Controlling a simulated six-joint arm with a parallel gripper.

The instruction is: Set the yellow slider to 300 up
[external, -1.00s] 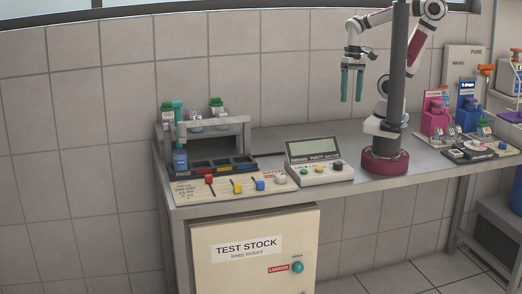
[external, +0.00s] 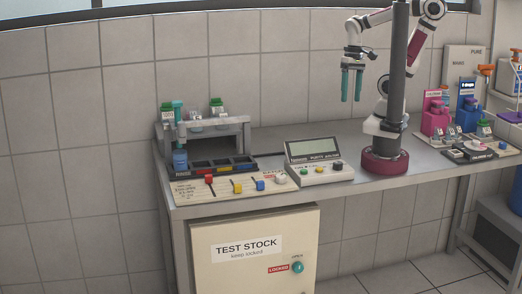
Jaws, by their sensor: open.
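The yellow slider (external: 237,188) is a small yellow knob on the cream slider panel (external: 186,196) at the left front of the bench. A red knob (external: 209,180) sits to its left and a blue knob (external: 260,185) to its right. The scale marks are too small to read. My gripper (external: 351,98) has two teal fingers pointing down, apart and empty. It hangs high above the back of the bench, well to the right of the yellow slider and not touching anything.
A grey rack (external: 203,137) with bottles stands behind the panel. A meter with a screen (external: 315,165) stands right of the panel. A pole (external: 398,70) rises in front of my arm. Pink and blue stations (external: 440,118) stand at the far right.

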